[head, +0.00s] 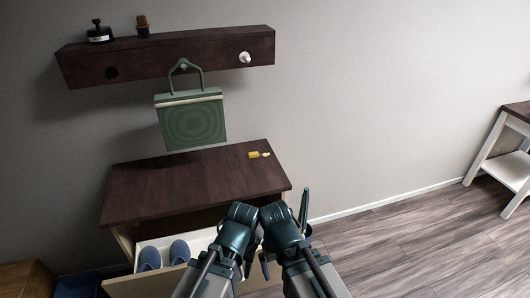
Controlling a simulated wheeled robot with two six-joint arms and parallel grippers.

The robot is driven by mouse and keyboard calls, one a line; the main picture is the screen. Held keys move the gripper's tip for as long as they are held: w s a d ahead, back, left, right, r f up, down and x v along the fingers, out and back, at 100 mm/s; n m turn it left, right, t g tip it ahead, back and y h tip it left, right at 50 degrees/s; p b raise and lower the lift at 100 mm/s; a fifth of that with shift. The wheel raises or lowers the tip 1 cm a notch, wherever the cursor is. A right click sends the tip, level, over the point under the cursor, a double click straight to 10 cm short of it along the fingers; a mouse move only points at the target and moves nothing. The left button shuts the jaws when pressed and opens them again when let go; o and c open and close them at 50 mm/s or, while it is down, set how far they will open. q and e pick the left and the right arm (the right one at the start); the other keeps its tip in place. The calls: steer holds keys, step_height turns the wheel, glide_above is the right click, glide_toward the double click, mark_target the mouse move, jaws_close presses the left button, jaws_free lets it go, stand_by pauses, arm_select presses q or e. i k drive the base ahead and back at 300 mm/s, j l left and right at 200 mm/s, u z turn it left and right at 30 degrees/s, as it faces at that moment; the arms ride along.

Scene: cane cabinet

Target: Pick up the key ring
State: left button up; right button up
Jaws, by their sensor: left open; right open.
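A small yellow item (258,155), which looks like the key ring, lies on the dark wooden top of the cabinet (185,185), near its back right part. It is too small to make out a ring or keys. My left gripper (247,243) and my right gripper (290,232) are close together in front of the cabinet's right front corner. Both are open and apart from the yellow item. Their fingers partly overlap in the view, and I see nothing held in either.
A drawer (200,240) with blue slippers (165,255) stands open below the top. A green bag (190,120) hangs from the wall shelf (165,55), which carries two small bottles. A white-framed table (505,150) stands far right. The cabinet top is otherwise clear.

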mark_target(253, 155)
steer(key=i+j+z, duration=0.1)
steer(key=z, duration=0.3)
steer(key=i+j+z, duration=0.2)
steer(key=z, duration=0.15)
steer(key=i+j+z, duration=0.2)
steer(key=z, duration=0.2)
